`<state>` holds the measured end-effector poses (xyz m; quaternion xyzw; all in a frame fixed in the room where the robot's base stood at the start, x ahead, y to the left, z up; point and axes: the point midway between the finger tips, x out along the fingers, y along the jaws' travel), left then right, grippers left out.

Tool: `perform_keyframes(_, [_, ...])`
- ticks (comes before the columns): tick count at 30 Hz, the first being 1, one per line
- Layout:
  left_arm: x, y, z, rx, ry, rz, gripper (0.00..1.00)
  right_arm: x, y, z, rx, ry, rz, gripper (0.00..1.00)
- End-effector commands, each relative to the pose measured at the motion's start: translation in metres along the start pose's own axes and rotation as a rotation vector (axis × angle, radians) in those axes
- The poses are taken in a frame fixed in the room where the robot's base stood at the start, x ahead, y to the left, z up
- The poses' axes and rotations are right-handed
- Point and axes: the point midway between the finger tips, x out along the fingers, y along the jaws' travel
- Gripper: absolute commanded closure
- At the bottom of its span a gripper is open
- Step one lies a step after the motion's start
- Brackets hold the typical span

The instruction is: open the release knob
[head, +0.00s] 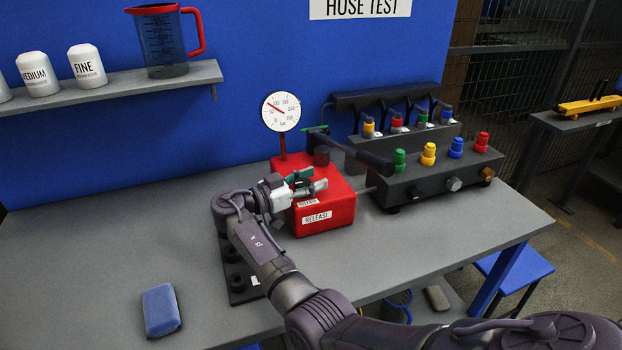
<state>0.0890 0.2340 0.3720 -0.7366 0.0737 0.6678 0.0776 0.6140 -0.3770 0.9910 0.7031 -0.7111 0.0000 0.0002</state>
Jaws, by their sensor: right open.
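A red box (335,218) labelled RELEASE stands on the grey workbench, with a round pressure gauge (281,111) on a red stem at its back left. My right gripper (314,180) is open over the top of the red box, its fingers pointing right. I cannot make out the release knob clearly; the gripper covers part of the box top near a second, small label. A dark cylinder (322,156) stands at the back of the box, with a black-gripped lever (362,154) extending right above it. My left gripper is out of view.
To the right, a dark manifold (437,182) carries green, yellow, blue and red couplings, with a hose rack behind it. A blue pad (161,310) lies at the front left. A shelf (110,90) holds a jug and white containers. The left bench is mostly clear.

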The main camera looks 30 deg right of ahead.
Motion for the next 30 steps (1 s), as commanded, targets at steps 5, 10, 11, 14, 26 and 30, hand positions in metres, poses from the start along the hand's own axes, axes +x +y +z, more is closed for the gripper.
perform_keyframes(5, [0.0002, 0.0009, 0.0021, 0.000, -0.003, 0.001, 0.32, -0.0003, 0.0000, 0.0000, 0.000, 0.000, 0.000, 0.69])
perform_keyframes(10, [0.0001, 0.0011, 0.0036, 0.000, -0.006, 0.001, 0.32, -0.0005, 0.0000, 0.0000, 0.000, 0.000, 0.000, 0.97])
perform_keyframes(11, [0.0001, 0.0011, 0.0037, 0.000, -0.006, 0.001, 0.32, -0.0006, 0.0000, -0.0001, 0.000, 0.000, 0.000, 0.98])
perform_keyframes(14, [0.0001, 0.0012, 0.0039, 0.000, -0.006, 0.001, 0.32, -0.0009, -0.0001, 0.0000, 0.000, -0.001, 0.000, 1.00])
perform_keyframes(26, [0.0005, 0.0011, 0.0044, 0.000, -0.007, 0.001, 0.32, -0.0029, -0.0001, 0.0014, 0.000, -0.004, -0.010, 1.00])
perform_keyframes(30, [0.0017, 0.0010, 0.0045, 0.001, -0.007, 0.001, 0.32, -0.0034, -0.0005, 0.0025, 0.001, -0.005, -0.042, 1.00])
